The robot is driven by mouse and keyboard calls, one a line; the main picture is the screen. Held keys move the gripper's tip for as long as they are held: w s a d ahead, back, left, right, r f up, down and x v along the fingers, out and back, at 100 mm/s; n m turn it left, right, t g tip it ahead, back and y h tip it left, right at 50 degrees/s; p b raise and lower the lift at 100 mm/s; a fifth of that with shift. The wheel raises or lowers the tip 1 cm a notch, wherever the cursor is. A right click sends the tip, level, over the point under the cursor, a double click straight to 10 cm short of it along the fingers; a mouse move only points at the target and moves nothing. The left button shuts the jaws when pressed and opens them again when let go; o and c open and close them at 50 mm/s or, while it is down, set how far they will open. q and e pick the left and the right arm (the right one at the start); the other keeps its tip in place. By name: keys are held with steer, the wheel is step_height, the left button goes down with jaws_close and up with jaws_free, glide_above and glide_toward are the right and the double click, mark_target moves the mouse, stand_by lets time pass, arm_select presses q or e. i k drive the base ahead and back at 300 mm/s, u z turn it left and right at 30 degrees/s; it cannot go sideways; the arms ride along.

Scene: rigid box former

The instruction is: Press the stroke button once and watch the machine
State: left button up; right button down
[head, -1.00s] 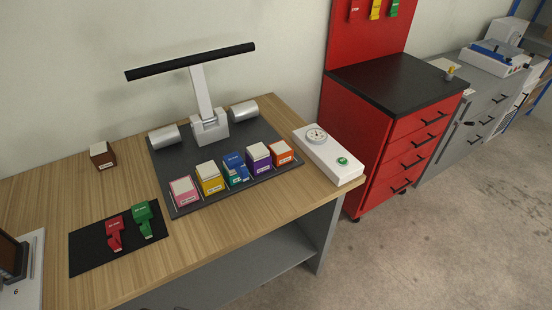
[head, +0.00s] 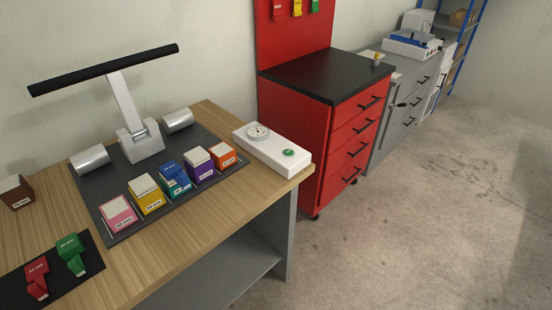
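A white control box (head: 272,150) lies on the right end of the wooden bench. It carries a round dial (head: 258,132) and a green button (head: 289,153). A small white and blue machine (head: 411,45) stands far off on a grey cabinet at the upper right. I cannot read any label that tells which button is the stroke button. Neither of my grippers is in view.
The wooden bench (head: 190,232) holds a dark mat (head: 128,220) with several coloured boxes, two silver cylinders and a lamp-like stand (head: 139,140). A red drawer cabinet (head: 300,150) and the grey cabinet (head: 405,110) stand beyond. The concrete floor (head: 430,220) at right is clear.

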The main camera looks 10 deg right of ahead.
mark_target(288, 152)
steer(key=z, duration=1.4)
steer(key=i, duration=0.75)
steer(key=u, duration=2.4)
